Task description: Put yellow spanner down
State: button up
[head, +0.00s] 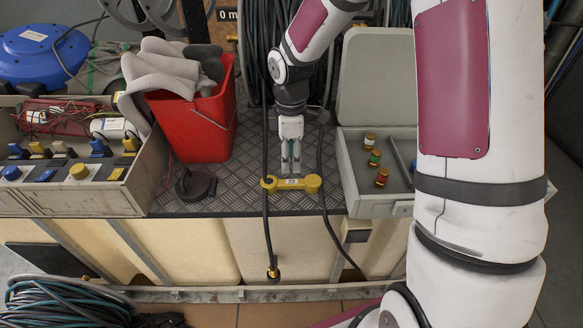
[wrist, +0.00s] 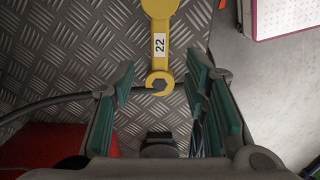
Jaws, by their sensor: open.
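The yellow spanner (head: 291,184) lies on the checker-plate bench top, close to its front edge. In the wrist view the spanner (wrist: 160,45) shows its "22" label, with its open-ended jaw towards my gripper. My gripper (head: 291,168) points down at the spanner from just behind it. Its green-padded fingers (wrist: 158,80) are spread apart, with the spanner's near end showing between their tips. I see no finger closed on it. Whether a finger touches it, I cannot tell.
A red bucket (head: 197,118) with grey gloves stands left of my gripper. A black tape reel (head: 195,186) lies before it. An open grey case (head: 368,202) with small jars is at right. Dark hoses (head: 266,215) hang over the front edge beside the spanner.

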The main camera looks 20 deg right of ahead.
jog(key=shift+r, duration=1.6)
jog(key=s+d+r+m+h, duration=0.1)
jog(key=s+r+m, duration=0.6)
jog(key=s+r, duration=0.7)
jog(key=s+a+r+m+t+y, duration=0.1)
jog(key=s+r+m, duration=0.2)
jog(key=s, duration=1.5)
jog(key=m, duration=0.4)
jog(key=shift+t, duration=0.4)
jog(key=shift+s, duration=0.1)
